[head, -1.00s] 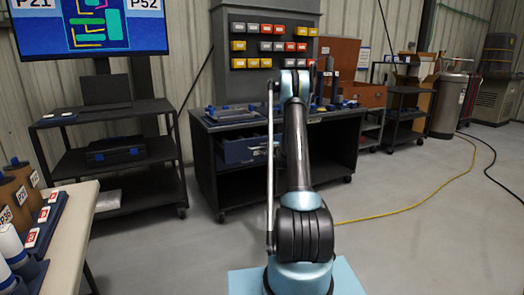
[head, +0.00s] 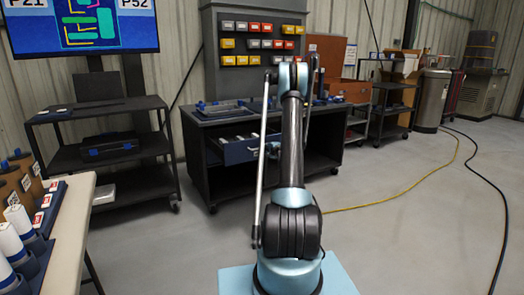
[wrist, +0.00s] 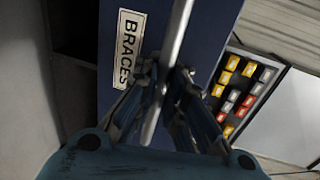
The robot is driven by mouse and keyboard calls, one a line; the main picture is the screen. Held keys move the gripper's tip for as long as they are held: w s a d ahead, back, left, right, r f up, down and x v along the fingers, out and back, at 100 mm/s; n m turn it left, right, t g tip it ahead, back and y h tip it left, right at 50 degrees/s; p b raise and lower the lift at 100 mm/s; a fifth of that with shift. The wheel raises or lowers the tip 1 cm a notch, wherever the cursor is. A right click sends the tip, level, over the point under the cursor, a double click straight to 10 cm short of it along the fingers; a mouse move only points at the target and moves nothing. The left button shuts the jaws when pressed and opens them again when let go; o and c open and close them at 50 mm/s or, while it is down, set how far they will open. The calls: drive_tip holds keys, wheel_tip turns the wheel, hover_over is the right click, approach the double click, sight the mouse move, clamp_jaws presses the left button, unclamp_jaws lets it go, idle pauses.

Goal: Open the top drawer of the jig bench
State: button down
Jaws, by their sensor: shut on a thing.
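The jig bench (head: 190,140) is a dark bench with an open lower bay, beyond my arm in the head view. Its blue top drawer (head: 240,151) stands pulled out, with light-coloured items showing inside. In the wrist view the blue drawer front (wrist: 205,25) carries a white label reading BRACES (wrist: 127,47). A pale bar handle (wrist: 180,30) runs across the front. My gripper (wrist: 165,82) is shut on this handle, with a finger on either side. In the head view my arm hides part of the drawer and the gripper is mostly hidden.
A bin rack (head: 262,45) with yellow, red and white bins stands behind the bench. A black shelf cart (head: 110,150) is at left and a table (head: 75,215) at near left. A yellow cable (head: 400,197) lies on the right floor; the floor before the bench is clear.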

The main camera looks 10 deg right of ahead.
drive_tip(key=shift+a, duration=0.15)
drive_tip(key=c, duration=1.7)
unclamp_jaws()
drive_tip(key=shift+o, duration=0.2)
drive_tip(key=v, duration=1.2)
drive_tip(key=shift+f, duration=0.15)
